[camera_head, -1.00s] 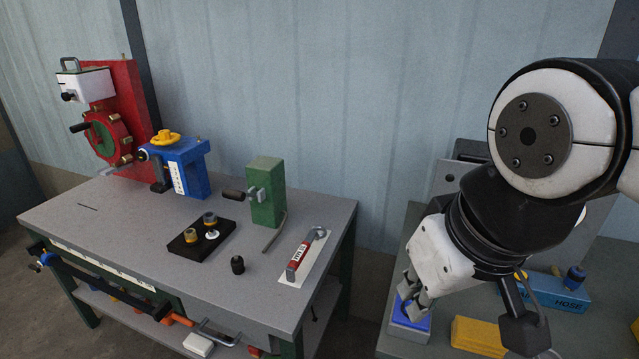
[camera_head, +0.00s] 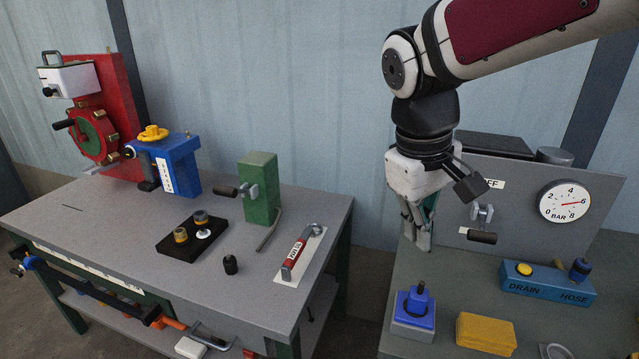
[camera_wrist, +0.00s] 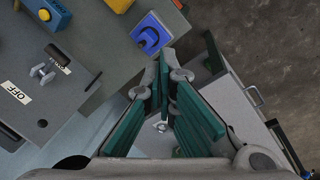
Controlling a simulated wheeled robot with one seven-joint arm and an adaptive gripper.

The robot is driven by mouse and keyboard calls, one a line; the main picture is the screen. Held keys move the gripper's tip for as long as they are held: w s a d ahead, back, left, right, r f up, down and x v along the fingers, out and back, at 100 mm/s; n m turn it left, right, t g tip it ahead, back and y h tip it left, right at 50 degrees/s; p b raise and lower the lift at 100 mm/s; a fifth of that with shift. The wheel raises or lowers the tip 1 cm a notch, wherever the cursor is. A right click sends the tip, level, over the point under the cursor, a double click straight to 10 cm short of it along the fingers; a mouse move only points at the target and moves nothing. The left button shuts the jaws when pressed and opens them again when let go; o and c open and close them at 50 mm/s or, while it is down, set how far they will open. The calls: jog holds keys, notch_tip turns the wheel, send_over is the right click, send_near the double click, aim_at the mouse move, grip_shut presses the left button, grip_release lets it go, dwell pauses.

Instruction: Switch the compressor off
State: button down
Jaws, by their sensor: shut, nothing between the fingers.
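The compressor's grey panel (camera_head: 540,190) stands at the back of the right bench in the head view. It carries a lever switch with a metal hub (camera_head: 482,212) and a dark handle (camera_head: 482,236). An OFF label (camera_head: 495,183) sits above the hub, partly covered by my wrist. The wrist view shows the OFF label (camera_wrist: 16,92), the hub (camera_wrist: 42,71) and the handle (camera_wrist: 57,56), which points away from the label. My gripper (camera_head: 420,243) is shut and empty, pointing down, left of the lever and apart from it.
A gauge (camera_head: 565,202) on the panel reads about 6 bar. A blue drain block (camera_head: 547,286), a yellow block (camera_head: 486,333) and a blue piece on a grey block (camera_head: 414,310) stand before the panel. The left workbench (camera_head: 130,235) holds other fixtures.

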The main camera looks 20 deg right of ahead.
aim_at(482, 227)
jog(key=w+d+f+n+g+h+b, duration=0.2)
jog(key=w+d+f+h, duration=0.1)
jog(key=w+d+f, duration=0.3)
jog(key=w+d+f+n+g+h+b, duration=0.2)
jog(key=w+d+f+g+h, duration=0.1)
jog(key=w+d+f, duration=0.4)
jog(key=w+d+f+n+g+h+b, duration=0.2)
jog(key=w+d+f+g+h+b, duration=0.1)
jog(key=w+d+f, duration=0.4)
jog(key=shift+w+d+f+h, duration=0.1)
jog(key=shift+w+f+h, duration=0.05)
jog(key=shift+w+f, duration=0.4)
jog(key=shift+w+a+f+h, duration=0.15)
jog(key=shift+w+f, duration=0.25)
jog(key=shift+f, duration=0.4)
jog(key=shift+w+d+f+h, duration=0.2)
jog(key=shift+w+f, duration=0.25)
jog(key=shift+f, duration=0.2)
jog(key=shift+s, duration=0.1)
